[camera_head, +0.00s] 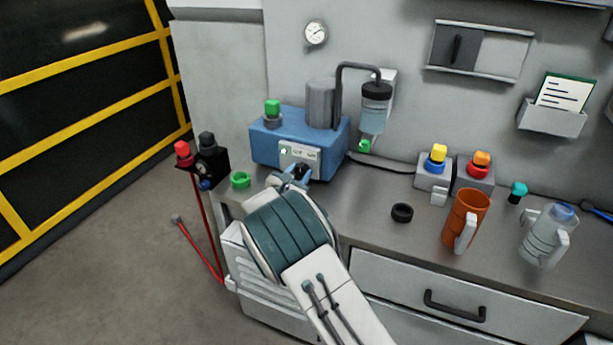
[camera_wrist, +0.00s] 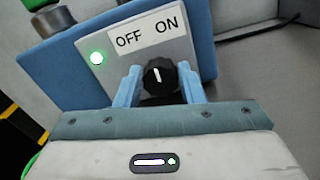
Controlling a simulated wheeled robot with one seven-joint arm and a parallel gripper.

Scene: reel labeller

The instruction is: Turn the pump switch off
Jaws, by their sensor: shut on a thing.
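The pump is a blue box (camera_head: 265,146) at the back left of the bench, with a grey cylinder (camera_head: 320,104) on top. Its front panel (camera_wrist: 83,44) carries a label (camera_wrist: 146,34) reading OFF on the left and ON on the right. A green light (camera_wrist: 97,58) glows left of the label. The switch is a black round knob (camera_wrist: 160,72) below the label, its white mark roughly upright in the wrist view. My gripper (camera_wrist: 160,88) has its blue fingers shut on the knob, one on each side. In the head view my gripper (camera_head: 297,174) partly hides the knob.
A green ring (camera_head: 240,180) lies left of my wrist, near a black box (camera_head: 210,160) with a red knob. A black ring (camera_head: 402,213), orange jug (camera_head: 466,220) and clear jug (camera_head: 546,236) stand to the right.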

